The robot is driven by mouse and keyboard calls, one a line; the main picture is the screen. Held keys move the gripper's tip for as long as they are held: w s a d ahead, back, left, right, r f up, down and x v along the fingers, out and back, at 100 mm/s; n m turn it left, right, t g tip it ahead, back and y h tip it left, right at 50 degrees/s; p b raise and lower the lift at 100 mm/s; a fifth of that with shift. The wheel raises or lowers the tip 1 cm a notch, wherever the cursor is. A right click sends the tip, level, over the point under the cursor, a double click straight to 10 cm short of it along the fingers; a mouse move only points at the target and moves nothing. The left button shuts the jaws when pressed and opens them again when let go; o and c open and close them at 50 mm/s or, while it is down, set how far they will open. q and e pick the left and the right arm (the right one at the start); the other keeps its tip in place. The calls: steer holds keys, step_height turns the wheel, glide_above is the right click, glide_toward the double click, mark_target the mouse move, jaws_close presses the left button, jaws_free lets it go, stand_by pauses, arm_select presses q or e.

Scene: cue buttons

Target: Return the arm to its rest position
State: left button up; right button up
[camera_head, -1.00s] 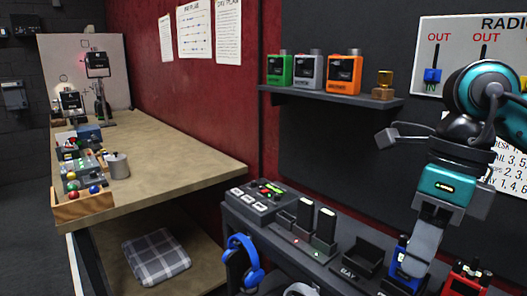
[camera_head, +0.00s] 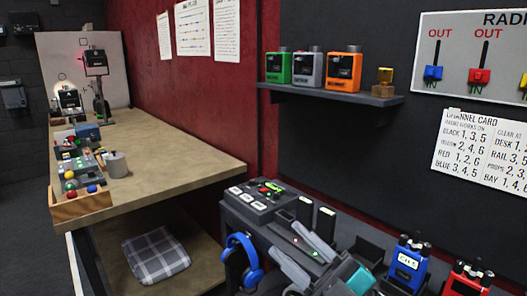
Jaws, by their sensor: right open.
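My right gripper (camera_head: 290,244) shows low in the head view, with its teal body near the bottom edge. Its two grey fingers are spread apart and point up and left over the dark shelf (camera_head: 232,206), with nothing seen between them. The fingers cover part of the charger area and the bay. My left gripper is not in view.
A blue radio (camera_head: 408,262) and a red radio (camera_head: 468,280) stand to the right of my gripper. Blue headphones (camera_head: 243,258) hang at the shelf's front. A button box (camera_head: 262,196) sits at its left end. Green, grey and orange boxes stand on the wall shelf (camera_head: 330,95).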

steer(key=w+d+f+m+t+h, duration=0.1)
steer(key=d+f+m+t+h, duration=0.4)
steer(key=f+m+h, duration=0.5)
steer(key=s+d+f+m+g+h, duration=0.2)
steer(key=s+f+m, duration=0.1)
steer(key=f, duration=0.5)
steer(key=s+d+f+m+g+h, duration=0.3)
steer(key=s+f, duration=0.2)
steer(key=f, duration=0.3)
steer(key=s+d+f+m+g+h, duration=0.2)
steer(key=s+f, duration=0.3)
steer(key=f, duration=0.3)
steer(key=shift+d+m+g+h, duration=0.3)
steer(key=shift+d+m+h, duration=0.1)
steer(key=shift+m, duration=0.2)
steer(key=shift+r, duration=0.1)
steer(key=shift+c, duration=0.2)
